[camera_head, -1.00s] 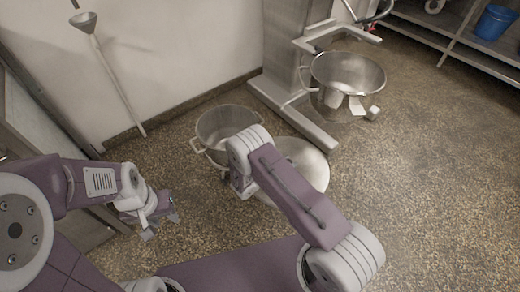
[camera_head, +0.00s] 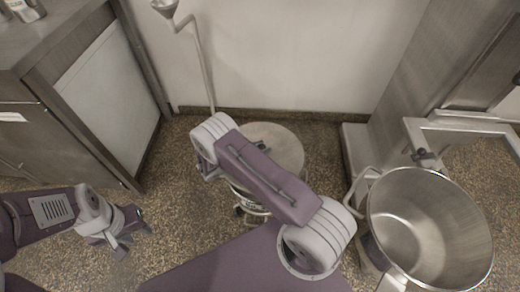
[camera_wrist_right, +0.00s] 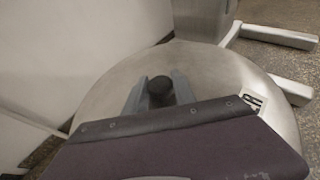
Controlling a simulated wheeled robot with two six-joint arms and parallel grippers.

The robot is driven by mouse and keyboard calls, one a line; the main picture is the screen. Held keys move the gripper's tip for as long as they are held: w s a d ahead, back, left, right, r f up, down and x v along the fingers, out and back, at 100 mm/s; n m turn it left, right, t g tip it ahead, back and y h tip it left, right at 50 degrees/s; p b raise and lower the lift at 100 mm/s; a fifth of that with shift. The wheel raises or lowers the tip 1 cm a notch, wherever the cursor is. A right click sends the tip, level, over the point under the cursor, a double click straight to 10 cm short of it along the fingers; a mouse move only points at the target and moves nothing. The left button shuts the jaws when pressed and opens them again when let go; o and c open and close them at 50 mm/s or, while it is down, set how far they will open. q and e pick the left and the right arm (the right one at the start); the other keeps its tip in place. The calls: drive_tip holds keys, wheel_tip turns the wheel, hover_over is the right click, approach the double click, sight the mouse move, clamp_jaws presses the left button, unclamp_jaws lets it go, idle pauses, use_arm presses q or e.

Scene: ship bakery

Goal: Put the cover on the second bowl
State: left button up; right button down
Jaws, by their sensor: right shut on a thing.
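The cover (camera_head: 282,143) is a round grey metal disc, partly hidden behind my right arm in the head view. In the right wrist view the cover (camera_wrist_right: 215,75) fills the middle, and my right gripper (camera_wrist_right: 158,92) is shut on its black knob. A bowl-like pot (camera_head: 254,208) on the floor shows partly below the cover; I cannot tell whether they touch. A large open steel bowl (camera_head: 425,225) stands at the right, uncovered, at the mixer stand. My left gripper (camera_head: 134,238) is open and empty at the left, above the floor.
A cabinet (camera_head: 65,85) stands at the left and the mixer column (camera_head: 415,75) at the right. A white wall (camera_head: 290,50) closes the back, with a funnel-topped pole (camera_head: 203,65) against it. Speckled floor (camera_head: 170,175) is free between cabinet and pot.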

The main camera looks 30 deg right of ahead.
drive_tip(key=shift+w+d+r, duration=0.2)
drive_tip(key=shift+w, duration=0.05)
drive_tip(key=shift+d, duration=0.1)
drive_tip(key=shift+s+f, duration=0.1)
drive_tip(key=shift+f, duration=0.05)
wheel_tip(320, 180, down, 8)
drive_tip(key=b, duration=0.6)
drive_tip(key=shift+b, duration=0.4)
drive_tip(key=shift+f+b, duration=0.3)
drive_tip(key=shift+b, duration=0.05)
drive_tip(key=shift+f+b, duration=0.8)
drive_tip(key=shift+f, duration=0.2)
idle(0.6)
drive_tip(key=c, duration=0.9)
unclamp_jaws()
drive_tip(key=shift+c, duration=0.2)
drive_tip(key=shift+s+a, duration=0.1)
drive_tip(key=shift+a, duration=0.1)
